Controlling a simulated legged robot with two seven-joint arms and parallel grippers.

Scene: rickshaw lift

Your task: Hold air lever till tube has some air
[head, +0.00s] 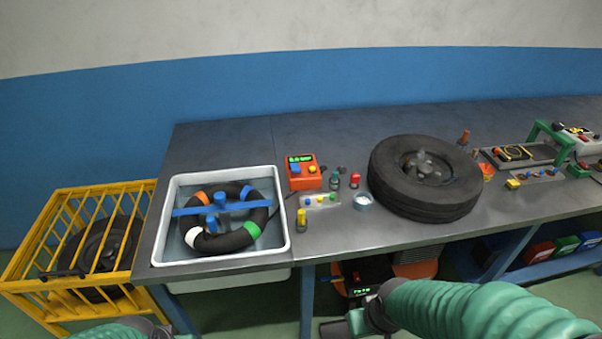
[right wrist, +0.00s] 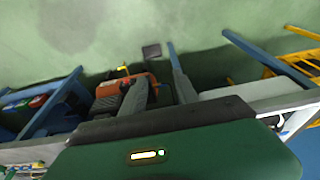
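The black tube (head: 228,240) lies in the white basin (head: 287,225) on the bench. It has orange, blue, green and white bands, and a blue bar crosses over it. An orange box (head: 303,180) with a green-lit display stands right of the basin; its digits are too small to read surely. I cannot tell which part is the air lever. My right gripper (head: 345,322) is low in front of the bench; in the right wrist view its fingers (right wrist: 160,76) are apart with nothing between them. Only part of my left arm's end shows at the bottom left edge; its fingers are hidden.
An orange machine (right wrist: 108,88) with a yellow part sits under the bench. A dark flat piece (right wrist: 151,51) is on the floor. A black tyre (head: 420,205) lies on the bench, with small coloured parts nearby. A yellow cage (head: 30,235) stands left.

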